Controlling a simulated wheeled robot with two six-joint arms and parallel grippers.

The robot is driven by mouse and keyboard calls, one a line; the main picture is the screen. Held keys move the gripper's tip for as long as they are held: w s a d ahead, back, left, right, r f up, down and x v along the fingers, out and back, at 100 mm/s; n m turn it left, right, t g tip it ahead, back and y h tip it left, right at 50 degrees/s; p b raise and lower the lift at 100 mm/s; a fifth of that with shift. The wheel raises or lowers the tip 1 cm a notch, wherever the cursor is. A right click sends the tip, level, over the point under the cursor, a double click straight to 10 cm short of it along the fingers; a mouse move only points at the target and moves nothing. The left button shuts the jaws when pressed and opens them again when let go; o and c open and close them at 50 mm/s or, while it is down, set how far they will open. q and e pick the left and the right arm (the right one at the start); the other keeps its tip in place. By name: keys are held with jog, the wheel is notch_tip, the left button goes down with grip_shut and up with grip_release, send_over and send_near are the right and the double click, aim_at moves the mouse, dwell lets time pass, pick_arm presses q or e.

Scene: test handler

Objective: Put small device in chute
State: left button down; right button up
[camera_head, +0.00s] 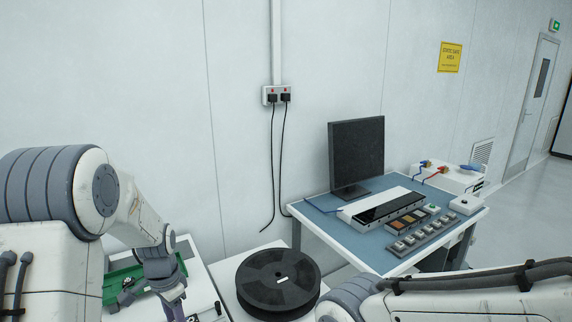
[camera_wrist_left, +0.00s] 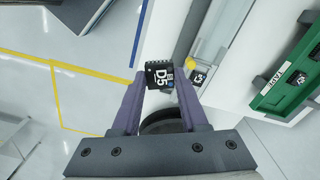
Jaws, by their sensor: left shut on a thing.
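A small black device (camera_wrist_left: 160,76) marked "D5", with pins along its edge, is held between the purple fingertips of my left gripper (camera_wrist_left: 158,80) in the left wrist view. My left gripper (camera_head: 172,300) also shows at the lower left of the head view, above the white surface beside the green tray; I cannot make out the device there. I cannot surely identify the chute; a grey strip (camera_wrist_left: 192,32) runs just beyond the device in the wrist view. My right arm crosses the lower right of the head view, its gripper out of frame.
A green tray (camera_head: 112,282) with small parts also shows in the wrist view (camera_wrist_left: 278,88). A yellow round part (camera_wrist_left: 190,62) and a small black-and-white item (camera_wrist_left: 197,77) lie near the strip. A large black reel (camera_head: 278,280) and a bench with a monitor (camera_head: 357,155) stand right.

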pick_arm(q)
jog(key=s+d+f+n+b, duration=0.1)
jog(key=s+d+f+n, duration=0.25)
jog(key=f, duration=0.25)
jog(key=s+d+f+n, duration=0.3)
jog(key=d+f+n, duration=0.1)
jog(key=f, duration=0.1)
notch_tip(320, 180, down, 9)
jog(key=b, duration=0.9)
jog(key=shift+w, duration=0.35)
pick_arm(e)
notch_tip(320, 180, down, 10)
jog(key=shift+c, duration=0.5)
